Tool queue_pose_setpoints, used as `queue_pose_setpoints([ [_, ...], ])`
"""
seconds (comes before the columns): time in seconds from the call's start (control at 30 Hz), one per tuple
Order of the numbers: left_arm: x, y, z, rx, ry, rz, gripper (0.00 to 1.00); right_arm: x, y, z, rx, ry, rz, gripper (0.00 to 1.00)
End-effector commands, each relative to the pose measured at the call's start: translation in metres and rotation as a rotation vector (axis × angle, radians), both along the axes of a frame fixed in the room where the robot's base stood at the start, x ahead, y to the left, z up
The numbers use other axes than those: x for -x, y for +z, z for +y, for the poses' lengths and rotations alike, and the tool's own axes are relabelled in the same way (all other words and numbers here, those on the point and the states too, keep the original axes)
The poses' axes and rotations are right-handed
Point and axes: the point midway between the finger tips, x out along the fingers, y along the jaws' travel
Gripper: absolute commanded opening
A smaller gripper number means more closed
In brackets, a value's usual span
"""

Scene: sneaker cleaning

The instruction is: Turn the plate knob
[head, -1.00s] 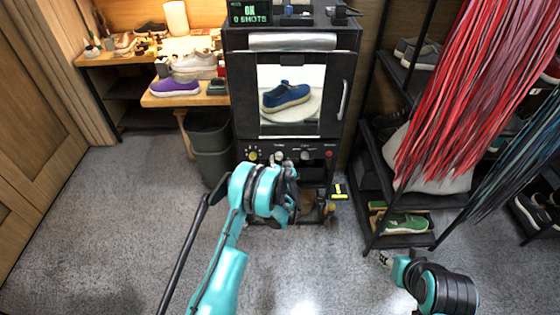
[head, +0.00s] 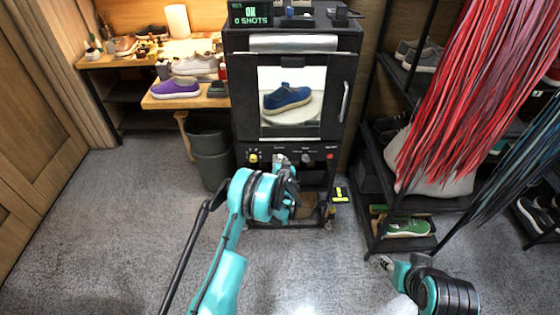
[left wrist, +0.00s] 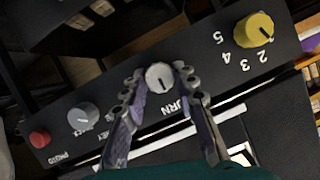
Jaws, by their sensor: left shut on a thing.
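The black cabinet (head: 240,110) has a window with a blue shoe (head: 287,98) on a pale round plate (head: 290,117). Under the window is a control panel with several knobs.
A yellow knob (left wrist: 254,29) with numbers, another grey knob (left wrist: 84,117) and a red button (left wrist: 40,138) share the panel. A grey bin (head: 209,155) stands left of the cabinet. A shoe rack (head: 372,170) stands to the right. The floor in front is open.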

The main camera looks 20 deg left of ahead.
Motion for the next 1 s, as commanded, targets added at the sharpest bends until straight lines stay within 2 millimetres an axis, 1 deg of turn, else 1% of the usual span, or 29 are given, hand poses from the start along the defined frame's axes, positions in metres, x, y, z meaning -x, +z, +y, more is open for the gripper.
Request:
queue_pose_setpoints([
  [0.27,-0.0005,-0.0006,-0.0014,-0.107,-0.001,0.031,0.00,0.0000,0.0000,0.0000,0.000,0.000,0.000,0.40],
  [0.7,-0.0010,-0.0017,-0.0036,-0.412,-0.001,0.118,0.00,0.0000,0.0000,0.0000,0.000,0.000,0.000,0.40],
  [1.0,-0.0010,-0.0024,-0.0034,-0.540,0.000,0.155,0.00,0.0000,0.0000,0.0000,0.000,0.000,0.000,0.40],
])
